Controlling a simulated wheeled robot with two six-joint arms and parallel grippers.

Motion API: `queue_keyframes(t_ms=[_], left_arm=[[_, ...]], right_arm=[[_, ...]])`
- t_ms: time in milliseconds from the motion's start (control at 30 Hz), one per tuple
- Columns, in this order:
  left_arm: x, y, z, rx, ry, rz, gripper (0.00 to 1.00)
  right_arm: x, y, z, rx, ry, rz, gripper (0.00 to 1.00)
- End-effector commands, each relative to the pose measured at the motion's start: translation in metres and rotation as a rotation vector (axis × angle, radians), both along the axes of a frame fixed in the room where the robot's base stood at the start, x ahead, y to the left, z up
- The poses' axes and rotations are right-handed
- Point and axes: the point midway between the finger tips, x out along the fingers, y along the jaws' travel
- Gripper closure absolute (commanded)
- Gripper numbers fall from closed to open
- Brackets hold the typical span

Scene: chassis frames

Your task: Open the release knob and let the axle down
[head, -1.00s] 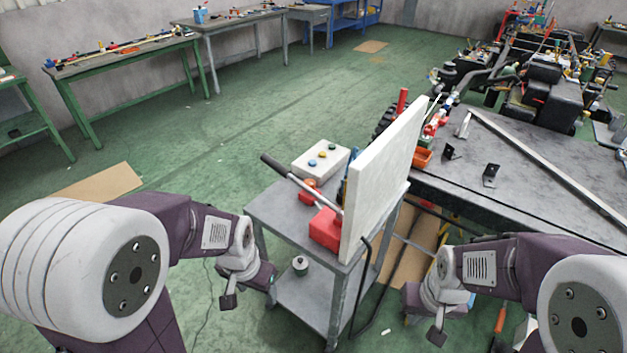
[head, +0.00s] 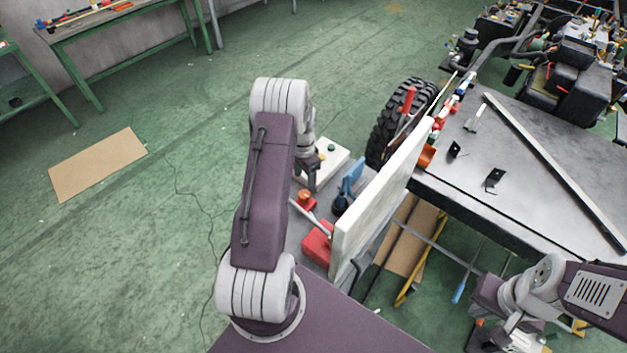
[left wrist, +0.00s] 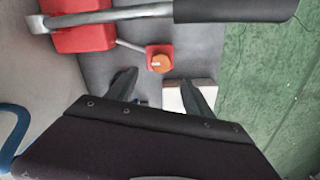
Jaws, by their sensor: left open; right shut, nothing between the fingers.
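The release knob, an orange cap on a small red block (head: 305,198), sits on the grey cart beside the white panel. In the left wrist view the knob (left wrist: 160,62) lies just beyond my fingertips. A thin pipe joins it to the red pump body (head: 317,243), whose metal lever ends in a black grip (left wrist: 235,10). My left gripper (left wrist: 160,93) is open and empty above the cart, not touching the knob. My right gripper (head: 488,335) is shut and empty at the lower right, away from the cart. I cannot make out the axle; a black tyre (head: 400,112) shows behind the panel.
The upright white panel (head: 378,215) stands along the cart's right side. A blue item (head: 349,185) and a pale button box (head: 330,160) stand near the knob. A dark workbench (head: 520,180) with brackets lies to the right. The green floor at left is open, with cardboard.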

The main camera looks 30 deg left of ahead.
Motion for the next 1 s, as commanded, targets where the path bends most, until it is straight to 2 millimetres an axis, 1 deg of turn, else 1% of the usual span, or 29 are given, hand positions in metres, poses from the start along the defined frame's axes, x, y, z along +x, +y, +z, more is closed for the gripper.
queue_keyframes(t_ms=[33,133,267,500,600,700,800,1000], left_arm=[[-0.001,0.002,0.003,0.000,0.000,0.006,0.40],[-0.002,0.003,0.002,0.000,0.000,0.009,0.40],[-0.002,0.002,-0.007,-0.001,0.003,0.008,0.40],[-0.002,0.002,-0.056,-0.002,0.003,0.008,0.40],[-0.002,0.002,-0.073,-0.001,0.001,0.008,0.40],[-0.002,0.002,-0.083,0.000,0.000,0.008,0.40],[-0.002,0.002,-0.088,0.001,0.000,0.008,0.40],[-0.001,0.002,-0.088,0.001,-0.001,0.008,0.40]], right_arm=[[0.000,0.000,0.004,0.000,0.000,0.000,1.00],[0.000,0.000,0.002,0.000,0.000,0.000,1.00],[0.000,0.000,0.006,0.000,0.000,0.000,1.00],[0.000,0.000,0.021,0.000,0.000,0.000,1.00],[0.000,0.000,0.025,0.000,0.000,0.000,1.00],[0.000,0.000,0.027,0.000,0.000,0.000,1.00],[0.000,0.000,0.027,0.000,0.000,0.000,1.00],[0.000,0.000,0.026,0.000,0.000,0.000,1.00]])
